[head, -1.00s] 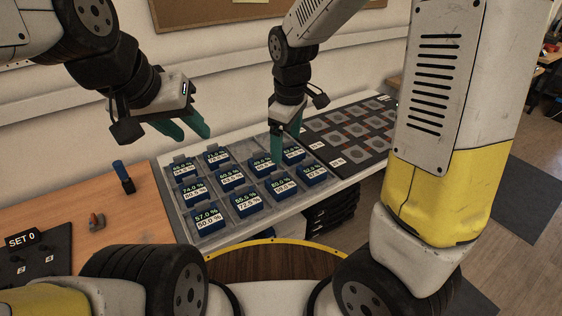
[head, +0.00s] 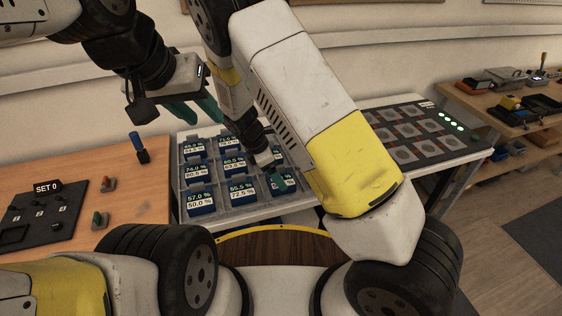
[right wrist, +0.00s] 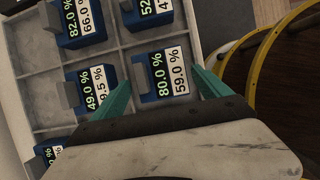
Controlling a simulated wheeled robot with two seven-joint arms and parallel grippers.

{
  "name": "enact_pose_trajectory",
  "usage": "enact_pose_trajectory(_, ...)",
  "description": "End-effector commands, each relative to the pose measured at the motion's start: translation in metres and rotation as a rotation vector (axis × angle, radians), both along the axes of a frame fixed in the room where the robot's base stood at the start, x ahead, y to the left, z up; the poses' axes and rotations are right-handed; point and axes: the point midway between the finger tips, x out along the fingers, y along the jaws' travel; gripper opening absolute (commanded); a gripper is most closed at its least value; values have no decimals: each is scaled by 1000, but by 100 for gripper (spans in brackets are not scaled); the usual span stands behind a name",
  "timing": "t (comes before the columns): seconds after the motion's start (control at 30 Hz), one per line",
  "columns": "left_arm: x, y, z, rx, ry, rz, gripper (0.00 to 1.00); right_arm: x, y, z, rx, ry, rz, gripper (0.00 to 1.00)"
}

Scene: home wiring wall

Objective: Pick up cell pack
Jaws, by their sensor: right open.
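Blue cell packs with white percent labels stand in the compartments of a grey divided tray (head: 218,207). One cell pack, labelled 80.0 % and 59.0 % (right wrist: 160,88), lies between the green fingers of my right gripper (right wrist: 162,74) in the right wrist view. One finger is on each side of it; contact cannot be told. In the head view my right gripper (head: 279,183) is low over the tray's front right part and hides packs there. My left gripper (head: 194,109) is open and empty above the tray's back left edge.
A dark panel with grey squares and green lights (head: 412,132) lies right of the tray. A wooden table (head: 130,184) on the left holds a SET 0 board (head: 45,212), small switches and a blue-handled tool (head: 139,147). Shelves (head: 510,110) stand at the far right.

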Motion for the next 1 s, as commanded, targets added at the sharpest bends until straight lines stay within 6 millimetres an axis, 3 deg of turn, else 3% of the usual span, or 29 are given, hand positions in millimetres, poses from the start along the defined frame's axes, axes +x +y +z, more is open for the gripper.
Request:
enact_pose_trajectory(0.23, 0, 0, 0, 0, 0, 0, 36, 4, -17, -30, -2, 2, -2, 87)
enact_pose_trajectory(0.53, 0, 0, 0, 0, 0, 0, 36, 5, -17, -34, 1, 0, -2, 85)
enact_pose_trajectory(0.83, 0, 0, 0, 0, 0, 0, 36, 5, -17, -34, 1, 0, -2, 26)
enact_pose_trajectory(1.0, 0, 0, 0, 0, 0, 0, 36, 5, -17, -33, 1, 0, -2, 25)
